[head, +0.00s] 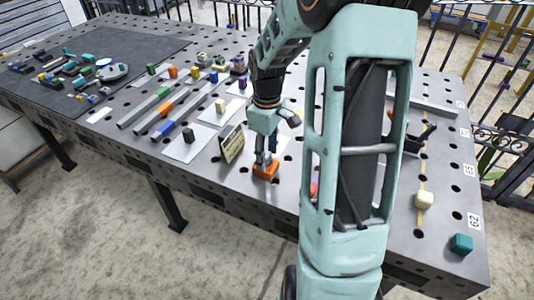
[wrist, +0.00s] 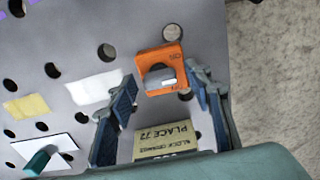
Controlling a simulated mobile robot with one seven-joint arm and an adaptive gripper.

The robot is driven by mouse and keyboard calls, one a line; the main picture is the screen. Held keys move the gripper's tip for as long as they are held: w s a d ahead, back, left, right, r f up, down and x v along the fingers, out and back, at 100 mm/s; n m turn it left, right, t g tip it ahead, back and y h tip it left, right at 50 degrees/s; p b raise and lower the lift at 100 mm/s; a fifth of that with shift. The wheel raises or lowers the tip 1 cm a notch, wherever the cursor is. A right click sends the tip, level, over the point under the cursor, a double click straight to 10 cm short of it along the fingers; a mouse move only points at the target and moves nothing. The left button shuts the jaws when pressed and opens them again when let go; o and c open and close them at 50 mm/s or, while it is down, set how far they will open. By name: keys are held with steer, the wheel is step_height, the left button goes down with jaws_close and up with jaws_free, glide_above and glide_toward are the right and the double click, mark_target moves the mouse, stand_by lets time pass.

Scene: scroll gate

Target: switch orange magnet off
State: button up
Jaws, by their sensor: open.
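The orange magnet (head: 264,170) is a square block on the grey perforated table, near its front edge. In the wrist view the magnet (wrist: 172,54) has a grey knob (wrist: 161,77) on its face, with a pale bar lying roughly across the picture. Small dark lettering beside the knob is too small to read surely. My gripper (head: 265,158) points down just over the magnet. In the wrist view my gripper (wrist: 162,84) is open, one finger on each side of the knob. I cannot tell whether the fingertips touch anything.
A yellowish sign card (head: 232,144) stands close left of the magnet; it also shows between the fingers in the wrist view (wrist: 168,143). White plates with small blocks and grey bars (head: 150,105) lie farther left.

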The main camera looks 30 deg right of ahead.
steer(key=shift+c, duration=0.5)
steer(key=c, duration=1)
steer(key=shift+c, duration=0.2)
steer(key=shift+m, duration=0.3)
steer(key=m, duration=0.4)
steer(key=shift+b, duration=0.3)
steer(key=m, duration=0.4)
steer(key=shift+m, duration=0.4)
steer(key=m, duration=0.4)
steer(key=shift+r+m, duration=0.1)
steer(key=shift+m, duration=0.2)
steer(key=shift+w+m, duration=0.1)
steer(key=shift+m, duration=1.8)
